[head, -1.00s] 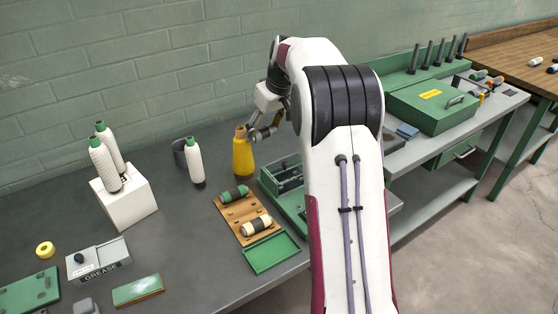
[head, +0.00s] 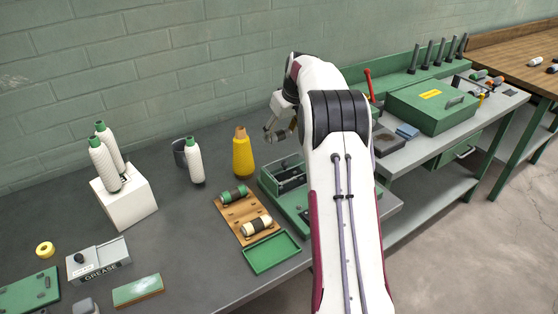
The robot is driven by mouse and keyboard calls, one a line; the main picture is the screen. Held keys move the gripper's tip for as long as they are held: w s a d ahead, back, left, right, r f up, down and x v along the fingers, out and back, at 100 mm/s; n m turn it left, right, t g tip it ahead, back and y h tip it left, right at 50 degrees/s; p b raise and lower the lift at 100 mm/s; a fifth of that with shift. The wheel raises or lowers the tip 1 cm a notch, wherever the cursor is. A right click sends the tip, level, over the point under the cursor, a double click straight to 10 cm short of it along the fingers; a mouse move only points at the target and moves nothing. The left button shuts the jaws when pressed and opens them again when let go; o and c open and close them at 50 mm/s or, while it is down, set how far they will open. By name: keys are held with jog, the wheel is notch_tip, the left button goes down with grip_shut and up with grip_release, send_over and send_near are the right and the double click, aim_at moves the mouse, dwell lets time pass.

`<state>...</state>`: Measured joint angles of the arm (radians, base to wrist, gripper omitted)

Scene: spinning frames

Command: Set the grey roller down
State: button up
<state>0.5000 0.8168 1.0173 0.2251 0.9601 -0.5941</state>
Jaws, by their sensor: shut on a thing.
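My gripper (head: 279,132) hangs above the bench, to the right of the yellow cone and over the back of the green compartment box (head: 266,183). It is shut on a small dark grey-brown piece, taken as the grey roller (head: 289,131); fingers and arm partly hide it. The held piece is in the air, apart from the box. A wooden board (head: 228,214) lies in front, bearing a green-and-black roller (head: 235,194) and a cream-and-black roller (head: 257,226).
The yellow cone (head: 243,156) stands close left of my gripper. A green tray (head: 272,254) lies before the board. A green case (head: 433,105) is at right.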

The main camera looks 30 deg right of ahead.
aim_at(282, 136)
jog(key=shift+f, duration=1.9)
jog(key=shift+f, duration=2)
jog(key=shift+f, duration=0.1)
jog(key=o, duration=1.2)
jog(key=shift+f, duration=0.1)
